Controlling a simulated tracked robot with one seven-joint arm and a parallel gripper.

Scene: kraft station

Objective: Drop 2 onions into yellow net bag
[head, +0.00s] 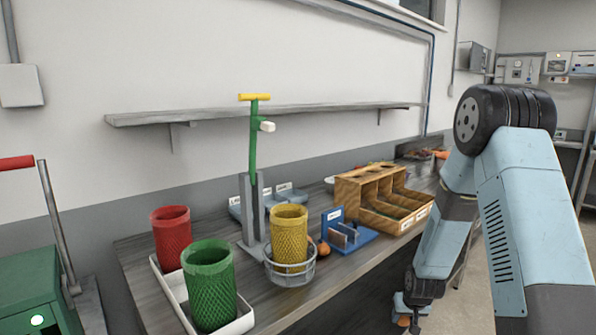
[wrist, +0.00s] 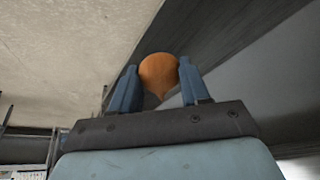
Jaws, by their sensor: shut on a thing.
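My gripper (wrist: 158,88) is shut on an orange-brown onion (wrist: 158,70), held between its two blue fingers in the wrist view. In the head view my gripper (head: 405,312) hangs low at the lower right, in front of the bench edge, with the onion barely visible. The yellow net bag (head: 289,232) stands upright and open-topped in a round grey holder (head: 291,272) on the bench, left of my gripper and apart from it. A small orange round thing (head: 323,249), possibly an onion, sits beside the bag, partly hidden.
Red (head: 172,235) and green (head: 208,285) net bags stand in a white tray (head: 245,322) at left. A green post with a yellow handle (head: 254,97) rises behind the yellow bag. A blue stand (head: 350,240) and a wooden compartment box (head: 362,190) are to the right.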

